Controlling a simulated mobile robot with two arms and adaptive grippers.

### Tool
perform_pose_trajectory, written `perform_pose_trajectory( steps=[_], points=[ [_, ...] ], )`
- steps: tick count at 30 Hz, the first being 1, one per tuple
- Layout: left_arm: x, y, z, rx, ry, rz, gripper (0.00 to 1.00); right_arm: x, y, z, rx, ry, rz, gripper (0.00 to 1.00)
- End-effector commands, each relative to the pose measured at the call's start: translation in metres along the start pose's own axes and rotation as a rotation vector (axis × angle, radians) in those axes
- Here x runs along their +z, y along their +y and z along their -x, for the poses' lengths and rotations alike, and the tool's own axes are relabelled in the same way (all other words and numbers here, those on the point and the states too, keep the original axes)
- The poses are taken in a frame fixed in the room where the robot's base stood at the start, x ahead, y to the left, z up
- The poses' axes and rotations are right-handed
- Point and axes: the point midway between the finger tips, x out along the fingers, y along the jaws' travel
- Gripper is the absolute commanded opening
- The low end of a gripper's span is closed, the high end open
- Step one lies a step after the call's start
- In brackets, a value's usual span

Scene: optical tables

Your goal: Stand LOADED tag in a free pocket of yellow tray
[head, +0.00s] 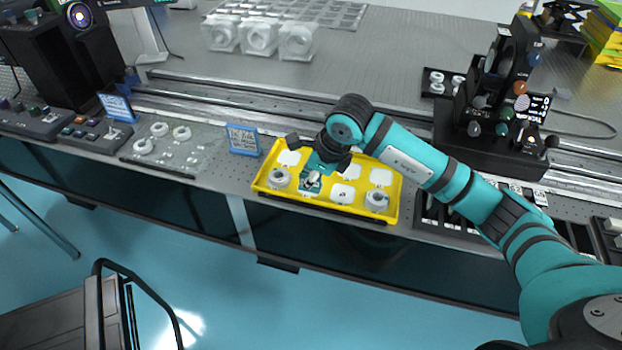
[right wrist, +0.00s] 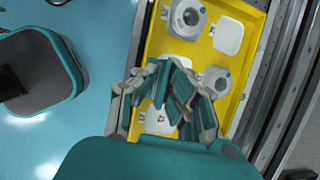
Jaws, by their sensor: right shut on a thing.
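The yellow tray (head: 262,183) lies at the table's front edge in the head view, and part of it shows in the right wrist view (right wrist: 252,20). Its pockets have white floors. Round grey-white parts stand in the front-left pocket (head: 279,179) and front-right pocket (head: 377,201). Pockets such as the back-right one (head: 381,177) look empty. My right gripper (head: 312,184) points down over the tray's front row, between the round parts. It is shut on a small pale piece, taken as the LOADED tag; its lettering is unreadable, and the fingers (right wrist: 177,88) mostly hide it. My left gripper is out of view.
A blue-framed sign (head: 242,140) stands just left of the tray. A clear plate with white rings (head: 181,133) lies farther left. A black instrument (head: 495,100) stands at right behind my arm. Metal rails run behind the tray.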

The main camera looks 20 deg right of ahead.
Motion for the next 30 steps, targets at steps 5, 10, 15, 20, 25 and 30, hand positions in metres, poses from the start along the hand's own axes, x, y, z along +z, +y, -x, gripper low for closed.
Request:
perform_pose_trajectory(
  steps=[5, 10, 15, 20, 25, 30],
  points=[
    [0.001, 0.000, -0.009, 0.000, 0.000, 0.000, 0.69, 0.007, -0.028, -0.011, -0.001, 0.000, -0.001, 0.00],
    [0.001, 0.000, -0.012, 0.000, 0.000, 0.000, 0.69, 0.007, -0.034, -0.017, 0.002, 0.001, 0.001, 0.00],
    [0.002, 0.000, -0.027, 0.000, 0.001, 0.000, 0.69, -0.003, -0.029, -0.040, 0.004, 0.002, 0.000, 0.00],
    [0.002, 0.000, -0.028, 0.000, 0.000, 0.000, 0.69, -0.004, -0.030, -0.045, 0.000, 0.000, 0.001, 0.00],
    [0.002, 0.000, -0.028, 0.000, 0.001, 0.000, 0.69, -0.004, -0.030, -0.044, 0.000, 0.000, 0.001, 0.00],
    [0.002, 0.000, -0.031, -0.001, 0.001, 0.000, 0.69, -0.006, -0.029, -0.048, 0.000, 0.001, 0.001, 0.10]
  ],
)
